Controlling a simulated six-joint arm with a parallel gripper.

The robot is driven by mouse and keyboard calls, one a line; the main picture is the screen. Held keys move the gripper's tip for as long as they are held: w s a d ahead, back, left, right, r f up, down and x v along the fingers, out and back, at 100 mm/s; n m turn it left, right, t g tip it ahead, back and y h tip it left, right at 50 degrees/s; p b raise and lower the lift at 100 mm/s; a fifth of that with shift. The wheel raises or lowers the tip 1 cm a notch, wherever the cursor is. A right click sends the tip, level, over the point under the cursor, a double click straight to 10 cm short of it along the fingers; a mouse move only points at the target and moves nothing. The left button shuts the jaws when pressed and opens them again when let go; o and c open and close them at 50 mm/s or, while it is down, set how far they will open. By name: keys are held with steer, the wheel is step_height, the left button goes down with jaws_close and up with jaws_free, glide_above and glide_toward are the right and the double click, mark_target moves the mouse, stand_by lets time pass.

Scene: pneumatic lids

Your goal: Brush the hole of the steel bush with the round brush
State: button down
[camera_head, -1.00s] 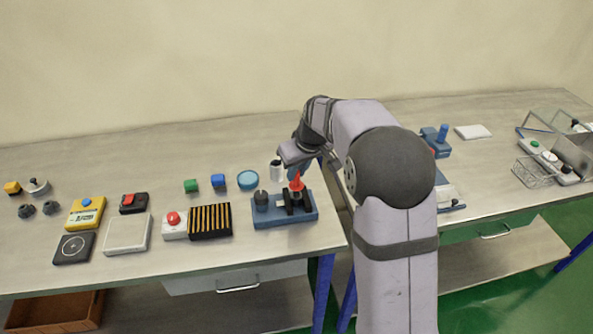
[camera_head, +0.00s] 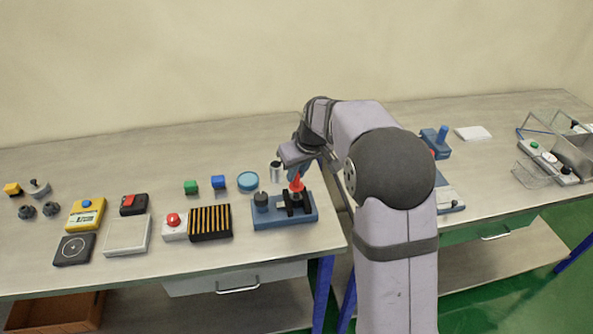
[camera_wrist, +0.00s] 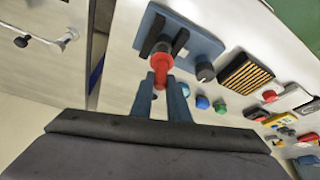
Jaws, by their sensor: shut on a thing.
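My gripper (camera_wrist: 162,98) is shut on the red handle (camera_wrist: 161,72) of a tool, which I take for the round brush. In the head view the red part (camera_head: 296,184) points down between the black jaws of a blue fixture (camera_head: 268,222). The fixture also shows in the wrist view (camera_wrist: 207,43). The brush's lower end is hidden by the handle and jaws. I cannot make out the steel bush there, nor whether the brush is in its hole. A small silver cylinder (camera_head: 275,173) stands behind the fixture.
A dark knob (camera_head: 261,198) sits on the fixture's left end. To the left are a black-and-yellow striped block (camera_head: 210,222), a red-button box (camera_head: 174,225) and a blue round dish (camera_head: 248,180). A gap separates this bench from the right one. The bench's back strip is clear.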

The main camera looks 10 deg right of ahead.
steer(key=shift+f, duration=0.2)
steer(key=shift+r, duration=0.2)
steer(key=shift+r+p, duration=2.75)
steer(key=shift+r, duration=0.6)
steer(key=shift+w, duration=0.1)
